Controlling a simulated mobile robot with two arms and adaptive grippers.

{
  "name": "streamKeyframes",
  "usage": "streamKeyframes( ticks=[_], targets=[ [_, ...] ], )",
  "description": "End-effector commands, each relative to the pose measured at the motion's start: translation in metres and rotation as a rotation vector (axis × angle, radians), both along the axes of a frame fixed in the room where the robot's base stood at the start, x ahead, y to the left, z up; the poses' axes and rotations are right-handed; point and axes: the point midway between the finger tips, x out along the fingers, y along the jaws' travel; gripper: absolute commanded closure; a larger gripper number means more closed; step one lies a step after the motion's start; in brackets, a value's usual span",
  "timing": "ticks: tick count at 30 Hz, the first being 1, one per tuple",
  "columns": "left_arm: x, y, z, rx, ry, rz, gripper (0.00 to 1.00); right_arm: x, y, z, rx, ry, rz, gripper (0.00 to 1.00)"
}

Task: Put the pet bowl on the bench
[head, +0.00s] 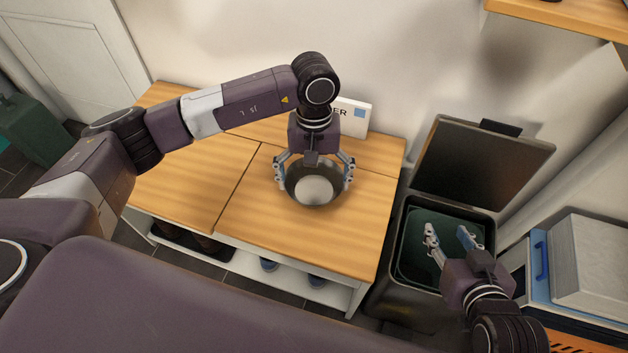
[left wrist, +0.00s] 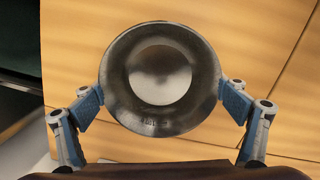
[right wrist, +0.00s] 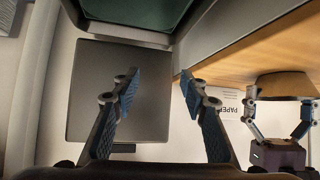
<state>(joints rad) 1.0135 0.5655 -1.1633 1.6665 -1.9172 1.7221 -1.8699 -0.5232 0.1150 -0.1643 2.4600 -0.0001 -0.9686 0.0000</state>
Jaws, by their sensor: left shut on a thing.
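The pet bowl (head: 314,186) is a dark round bowl with a pale, shiny bottom. It is over the wooden top of the bench (head: 365,225), in its right half. My left gripper (head: 315,177) is shut on the bowl, with one finger against each side of its rim. The left wrist view shows the bowl (left wrist: 160,78) upright between the fingers. I cannot tell whether its base touches the wood. My right gripper (head: 452,236) is open and empty above the open bin at the right.
A dark bin (head: 400,293) with its lid (head: 482,165) raised stands right of the bench. A white sign (head: 354,117) is at the bench's back. Shoes (head: 268,265) sit on the shelf below. A blue and grey container (head: 590,260) is at far right. The bench's left half is clear.

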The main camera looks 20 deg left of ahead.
Motion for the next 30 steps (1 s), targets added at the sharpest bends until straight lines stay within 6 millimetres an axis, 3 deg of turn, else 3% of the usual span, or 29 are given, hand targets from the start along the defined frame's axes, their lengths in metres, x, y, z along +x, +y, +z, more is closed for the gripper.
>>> streamKeyframes(
  ticks=[16,17,19,30],
  targets=[
    [0.0,0.0,-0.002,0.0,0.0,0.0,0.38,0.009,0.003,0.009,0.013,-0.059,0.003,0.6],
    [0.0,0.0,-0.002,0.0,0.0,0.0,0.07,0.009,0.004,0.011,0.015,-0.063,0.004,0.6],
    [0.0,0.0,-0.002,0.0,0.0,0.0,0.0,0.01,0.004,0.012,0.015,-0.068,0.005,0.6],
    [0.0,0.0,-0.001,0.0,0.0,0.0,0.0,0.009,0.005,0.011,0.014,-0.058,0.006,0.6]
  ],
)
